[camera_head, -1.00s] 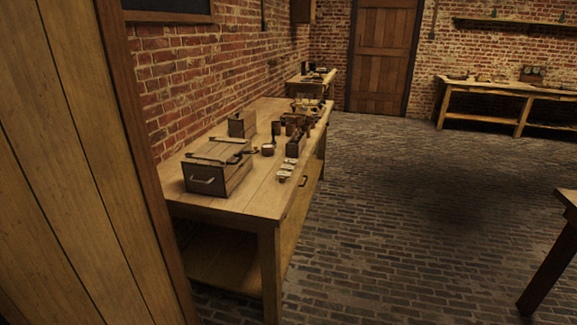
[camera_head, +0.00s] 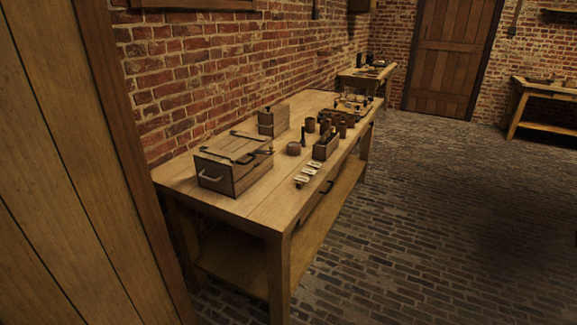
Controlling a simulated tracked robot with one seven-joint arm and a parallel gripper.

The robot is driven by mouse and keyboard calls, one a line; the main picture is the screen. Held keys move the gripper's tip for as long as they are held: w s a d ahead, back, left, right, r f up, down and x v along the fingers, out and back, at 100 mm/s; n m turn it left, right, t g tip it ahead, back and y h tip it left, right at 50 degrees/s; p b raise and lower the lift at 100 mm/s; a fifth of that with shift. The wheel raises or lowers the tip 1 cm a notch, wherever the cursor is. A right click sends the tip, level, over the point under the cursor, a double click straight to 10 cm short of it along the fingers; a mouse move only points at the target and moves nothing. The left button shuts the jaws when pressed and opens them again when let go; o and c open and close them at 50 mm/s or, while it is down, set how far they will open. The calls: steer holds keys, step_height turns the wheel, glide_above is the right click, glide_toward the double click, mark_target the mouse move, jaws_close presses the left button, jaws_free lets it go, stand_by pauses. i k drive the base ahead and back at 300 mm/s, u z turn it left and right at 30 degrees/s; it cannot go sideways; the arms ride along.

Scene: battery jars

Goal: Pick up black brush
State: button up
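A long wooden workbench (camera_head: 228,205) stands against the brick wall in the head camera view, with several small items on it. I cannot pick out the black brush for certain. A thin dark upright item (camera_head: 303,136) stands near the middle of the bench, too small to identify. A wooden chest (camera_head: 232,165) with a pale handle sits at the near end, with thin dark-tipped pieces lying on its lid. A small open wooden box (camera_head: 326,148) holds dark items. My gripper is not in view.
A plank wooden panel (camera_head: 75,170) fills the left side close by. The brick floor (camera_head: 430,220) right of the bench is clear. A smaller table (camera_head: 365,78) stands beyond, a door (camera_head: 452,55) at the back, and another bench (camera_head: 545,92) at the far right.

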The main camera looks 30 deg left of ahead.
mark_target(302, 141)
steer(key=u, duration=0.4)
steer(key=i, duration=1.15)
steer(key=u, duration=0.75)
steer(key=i, duration=0.6)
steer(key=u, duration=0.25)
steer(key=k, duration=0.85)
steer(key=u, duration=0.2)
steer(key=i, duration=0.85)
steer(key=z, duration=0.1)
